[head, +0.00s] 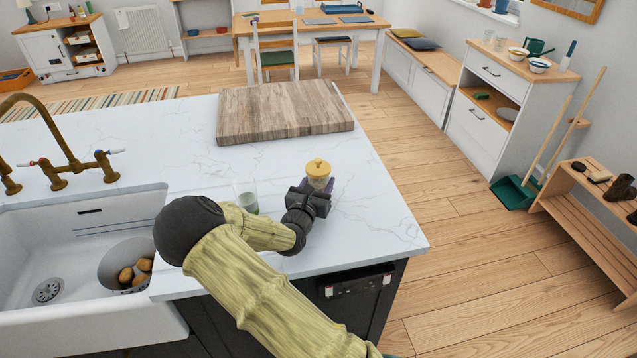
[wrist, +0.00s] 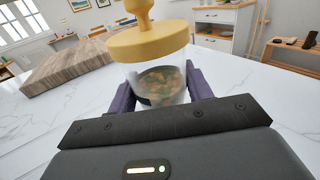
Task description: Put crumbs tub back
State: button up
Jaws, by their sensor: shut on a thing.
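The crumbs tub, a clear tub with a yellow knobbed lid (head: 318,169), is upright at the right part of the white marble island top (head: 385,222). In the wrist view the tub (wrist: 162,84) shows brownish, mixed bits inside and part of a dark label. My gripper (head: 318,187) is shut on the tub, with a purple finger on each side of its body. I cannot tell whether the tub's base touches the counter; the gripper hides it.
A drinking glass (head: 246,196) stands just left of my gripper. A thick wooden board (head: 283,112) lies behind. The sink (head: 80,240) with a bowl of brown items (head: 128,264) is at left. A wooden rack (head: 590,215) and white cabinet (head: 500,110) stand at right. Counter right of my gripper is clear.

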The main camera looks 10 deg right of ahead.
jog(key=shift+s+d, duration=0.1)
jog(key=shift+s, duration=0.05)
jog(key=shift+f, duration=0.1)
jog(key=o, duration=1.1)
jog(key=shift+c, duration=0.2)
jog(key=b+v, duration=0.1)
jog(key=v, duration=1.1)
jog(key=shift+s+b, duration=0.1)
jog(key=shift+b, duration=0.25)
